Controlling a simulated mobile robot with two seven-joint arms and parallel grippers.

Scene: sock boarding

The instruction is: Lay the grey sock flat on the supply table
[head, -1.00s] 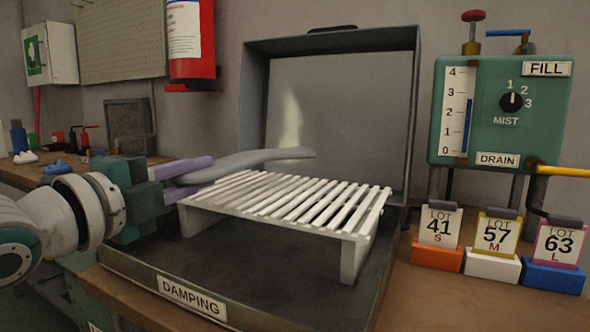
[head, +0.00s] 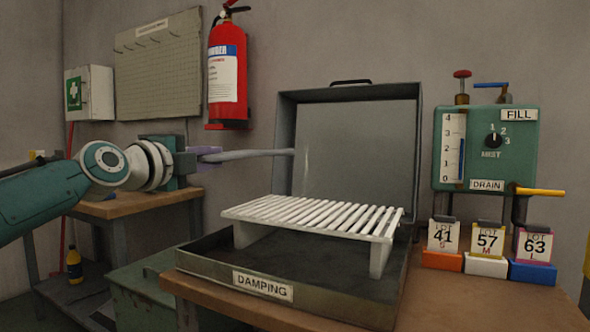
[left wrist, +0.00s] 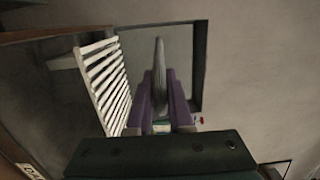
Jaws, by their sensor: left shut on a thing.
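The grey sock (head: 255,154) is held out roughly level in the air, left of and above the white slatted rack (head: 312,215). My left gripper (head: 212,154), with purple fingers, is shut on one end of the sock. The sock's far end reaches in front of the raised lid of the damping box. In the left wrist view the sock (left wrist: 159,72) points away between the two fingers (left wrist: 160,108). Which table is the supply table, I cannot tell. My right gripper is not in view.
The damping box (head: 205,277) has its lid (head: 365,150) open. A green fill-and-drain unit (head: 490,145) and lot cards 41, 57 and 63 (head: 488,240) stand at right. A wooden table (head: 140,202) is behind my left arm. A fire extinguisher (head: 228,75) hangs on the wall.

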